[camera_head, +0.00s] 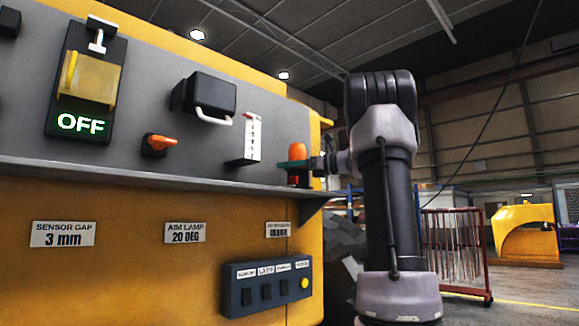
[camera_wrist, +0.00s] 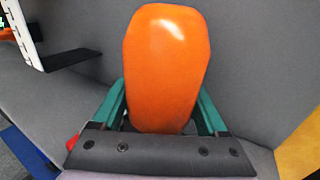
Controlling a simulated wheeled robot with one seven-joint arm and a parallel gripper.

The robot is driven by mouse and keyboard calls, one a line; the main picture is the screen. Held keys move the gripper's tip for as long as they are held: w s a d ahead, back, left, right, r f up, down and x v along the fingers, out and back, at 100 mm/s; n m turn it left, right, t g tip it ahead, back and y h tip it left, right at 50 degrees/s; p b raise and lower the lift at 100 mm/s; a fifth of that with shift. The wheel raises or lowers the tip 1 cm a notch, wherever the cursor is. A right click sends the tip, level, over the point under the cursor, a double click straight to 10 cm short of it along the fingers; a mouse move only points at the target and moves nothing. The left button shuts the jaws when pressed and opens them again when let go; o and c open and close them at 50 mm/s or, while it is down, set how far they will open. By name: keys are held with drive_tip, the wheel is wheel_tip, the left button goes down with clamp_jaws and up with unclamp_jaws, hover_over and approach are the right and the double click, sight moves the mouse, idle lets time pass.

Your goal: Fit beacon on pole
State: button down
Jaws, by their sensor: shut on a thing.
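The orange beacon (camera_wrist: 167,65) fills the middle of the wrist view, upright between the green fingers of my gripper (camera_wrist: 165,115). My gripper is shut on its lower part. In the head view the beacon (camera_head: 298,151) shows as a small orange dome above my gripper (camera_head: 296,166), at the right end of the grey panel, just above its ledge. The fingers and gripper body hide the beacon's base. I cannot make out a pole in either view.
The grey panel (camera_head: 140,128) carries an OFF switch (camera_head: 82,124), a black box with a handle (camera_head: 208,95), an orange knob (camera_head: 160,142) and a white scale (camera_head: 252,137). A ledge (camera_head: 150,171) runs below. A red rack (camera_head: 455,245) stands at right.

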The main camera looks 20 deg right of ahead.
drive_tip(key=shift+f, duration=0.45)
unclamp_jaws()
drive_tip(key=v, duration=1)
drive_tip(key=shift+s+d, duration=0.25)
drive_tip(key=shift+s, duration=0.1)
drive_tip(key=shift+d, duration=0.1)
